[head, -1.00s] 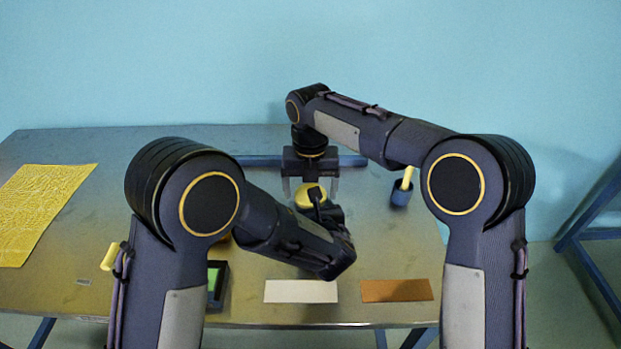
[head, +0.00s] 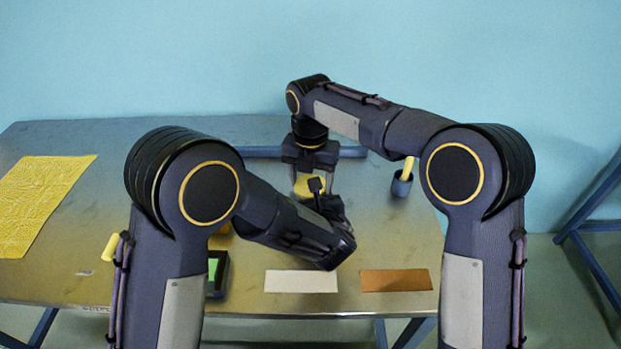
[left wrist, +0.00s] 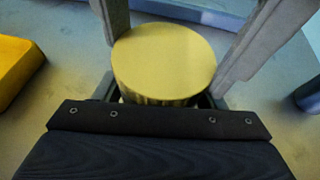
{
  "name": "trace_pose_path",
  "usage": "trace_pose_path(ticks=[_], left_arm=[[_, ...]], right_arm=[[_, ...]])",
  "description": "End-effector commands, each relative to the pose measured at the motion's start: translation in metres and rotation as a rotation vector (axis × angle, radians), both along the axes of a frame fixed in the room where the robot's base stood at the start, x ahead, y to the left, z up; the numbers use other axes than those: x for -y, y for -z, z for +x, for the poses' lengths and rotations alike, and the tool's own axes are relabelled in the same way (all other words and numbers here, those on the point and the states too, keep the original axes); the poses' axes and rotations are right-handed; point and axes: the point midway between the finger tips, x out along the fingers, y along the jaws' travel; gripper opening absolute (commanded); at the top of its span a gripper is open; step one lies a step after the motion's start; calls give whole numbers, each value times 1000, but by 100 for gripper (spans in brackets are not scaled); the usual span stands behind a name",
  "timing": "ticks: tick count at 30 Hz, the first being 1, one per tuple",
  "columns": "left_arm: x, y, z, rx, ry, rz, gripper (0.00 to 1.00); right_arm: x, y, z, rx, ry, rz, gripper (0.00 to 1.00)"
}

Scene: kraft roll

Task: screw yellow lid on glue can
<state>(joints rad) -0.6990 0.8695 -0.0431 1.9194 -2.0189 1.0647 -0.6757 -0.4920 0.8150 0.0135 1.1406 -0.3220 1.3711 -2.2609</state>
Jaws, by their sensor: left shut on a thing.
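The yellow lid (head: 307,188) is near the back middle of the table, and its round top shows in the left wrist view (left wrist: 165,58). My left gripper (head: 326,206) is shut low around what stands under the lid; its jaws show at both sides in the left wrist view (left wrist: 158,96). The glue can's body is hidden below the lid, so I cannot tell how the lid sits on it. My right gripper (head: 310,172) points down from above. Its two grey fingers flank the lid closely, but whether they press on it is unclear.
A blue cup (head: 401,187) with a yellow stick stands to the right. A white plate (head: 300,281) and a brown plate (head: 395,280) lie at the front. A dark tray (head: 224,280) holds something green. A yellow crinkled sheet (head: 40,205) lies left. A blue bar (head: 262,152) runs behind.

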Motion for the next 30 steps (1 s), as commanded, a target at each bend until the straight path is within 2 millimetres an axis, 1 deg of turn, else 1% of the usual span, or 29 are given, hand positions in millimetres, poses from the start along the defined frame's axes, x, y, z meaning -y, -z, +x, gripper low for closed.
trace_pose_path(ticks=[6, 7, 11, 12, 20, 23, 27, 30], left_arm=[[0, 0, 0, 1, -1, 0, 0], [0, 0, 0, 1, -1, 0, 0], [0, 0, 0, 1, -1, 0, 0], [0, 0, 0, 1, -1, 0, 0], [0, 0, 0, 1, -1, 1, 0], [0, 0, 0, 1, -1, 1, 0], [0, 0, 0, 1, -1, 1, 0], [0, 0, 0, 1, -1, 1, 0]], right_arm=[[0, 0, 0, 1, 1, 0, 36], [0, 0, 0, 1, 1, 0, 66], [0, 0, 0, 1, 0, 1, 83], [0, 0, 0, 1, 0, 1, 86], [0, -2, 0, 1, -1, 1, 86], [-1, -11, 0, 3, -2, 2, 86], [0, -31, 1, 3, -1, 2, 86], [0, -41, 0, 2, -2, 1, 86]])
